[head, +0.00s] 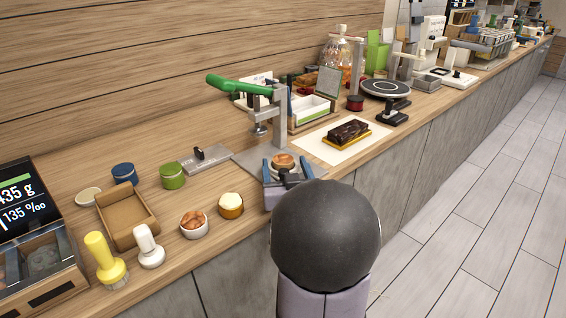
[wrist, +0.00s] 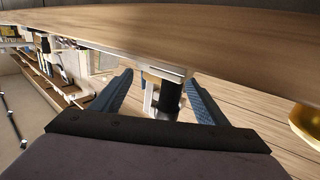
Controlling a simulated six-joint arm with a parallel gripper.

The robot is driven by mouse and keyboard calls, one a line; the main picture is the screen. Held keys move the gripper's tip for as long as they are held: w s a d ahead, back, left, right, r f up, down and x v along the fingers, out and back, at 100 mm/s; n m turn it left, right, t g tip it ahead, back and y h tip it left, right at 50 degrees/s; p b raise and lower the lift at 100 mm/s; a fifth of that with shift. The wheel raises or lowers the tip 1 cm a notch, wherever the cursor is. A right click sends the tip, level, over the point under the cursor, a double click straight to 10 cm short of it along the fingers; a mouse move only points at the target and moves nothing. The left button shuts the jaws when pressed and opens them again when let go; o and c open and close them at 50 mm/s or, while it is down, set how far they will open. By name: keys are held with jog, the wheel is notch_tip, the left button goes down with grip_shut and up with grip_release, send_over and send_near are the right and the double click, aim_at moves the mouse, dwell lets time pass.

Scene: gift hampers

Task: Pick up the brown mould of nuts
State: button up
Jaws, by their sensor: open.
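A small round brown mould (head: 284,160) with a pale brown filling is at the lever press with the green handle (head: 240,88). I cannot make out single nuts in it. My gripper (head: 286,168) is open, its two blue fingers to either side of this mould in the head view; I cannot tell whether they touch it. In the wrist view my gripper (wrist: 160,90) has its fingers apart, with a dark cylinder and pale metal parts seen between them. A white cup of brown pieces (head: 194,222) and a golden cup with a cream filling (head: 231,205) stand to the left.
A dark cake on a gold board (head: 347,134) lies right of the press. The counter's front edge runs close by.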

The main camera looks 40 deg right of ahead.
jog(key=shift+x, duration=0.85)
jog(key=c, duration=1.2)
jog(key=shift+r, duration=0.1)
